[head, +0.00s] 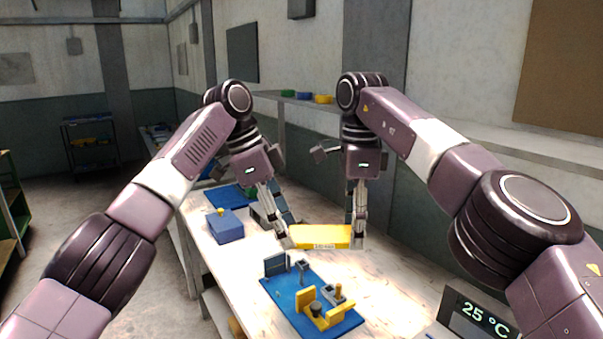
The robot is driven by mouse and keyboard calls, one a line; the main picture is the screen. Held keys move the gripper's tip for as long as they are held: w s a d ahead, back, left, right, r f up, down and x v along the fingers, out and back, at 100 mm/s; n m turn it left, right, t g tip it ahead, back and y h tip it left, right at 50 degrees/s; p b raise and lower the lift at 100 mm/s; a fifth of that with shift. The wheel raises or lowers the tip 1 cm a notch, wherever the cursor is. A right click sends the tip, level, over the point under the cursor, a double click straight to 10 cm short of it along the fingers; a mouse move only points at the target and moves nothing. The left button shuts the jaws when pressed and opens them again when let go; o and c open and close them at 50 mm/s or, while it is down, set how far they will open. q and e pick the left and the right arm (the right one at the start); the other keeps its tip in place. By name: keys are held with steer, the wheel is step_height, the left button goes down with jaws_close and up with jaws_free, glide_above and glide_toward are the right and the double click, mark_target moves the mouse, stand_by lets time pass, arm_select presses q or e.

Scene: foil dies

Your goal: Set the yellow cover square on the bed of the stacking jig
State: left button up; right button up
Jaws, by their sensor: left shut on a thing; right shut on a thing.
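A blue box (225,226) with a yellow knob stands on the table's left side, with a blue mat (231,194) behind it. A display reading 25 °C (480,314) is at the front right. The pale table (385,285) is clear right of the jig.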

arm_select(q)
steer(key=shift+d+r, duration=0.1)
steer(key=shift+r, duration=0.1)
arm_select(e)
steer(key=shift+a+r, duration=0.1)
steer(key=shift+r, duration=0.1)
arm_select(q)
steer(key=shift+r, duration=0.1)
arm_select(e)
steer(key=shift+r, duration=0.1)
